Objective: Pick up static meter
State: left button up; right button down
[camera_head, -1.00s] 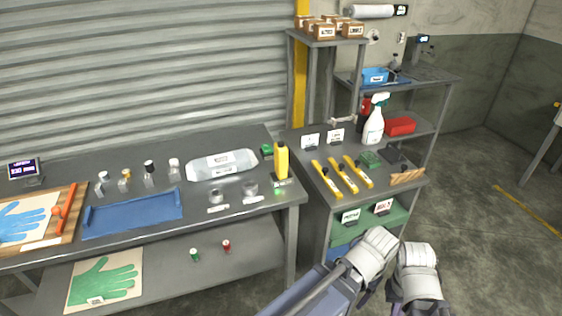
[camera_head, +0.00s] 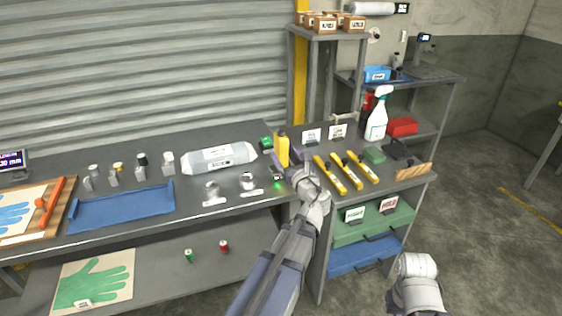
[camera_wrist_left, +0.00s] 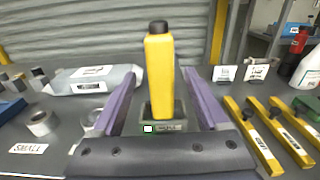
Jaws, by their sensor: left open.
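The static meter seems to be the upright yellow device with a dark top (camera_head: 282,150), standing in a small dark base with a lit green spot at the right end of the long bench. It also shows upright in the left wrist view (camera_wrist_left: 160,75). My left gripper (camera_head: 287,164) is open around it. In the left wrist view its purple fingers (camera_wrist_left: 160,100) lie on either side of the yellow body, with gaps on both sides. Only a white link of my right arm shows at the bottom right; its jaws are out of view.
Yellow-handled tools (camera_head: 346,172) lie on the side cabinet close to the right of my left gripper. A clear packet (camera_head: 219,158), small metal rings (camera_head: 247,181) and a blue tray (camera_head: 122,208) lie to the left. A spray bottle (camera_head: 376,118) stands farther back.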

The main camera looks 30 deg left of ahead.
pick_arm(q)
jog(key=shift+w+a+r+m, duration=0.1)
jog(key=shift+r+m, duration=0.05)
jog(key=shift+m, duration=0.15)
jog(key=shift+x, duration=3.95)
jog(key=shift+r, duration=0.15)
grip_shut()
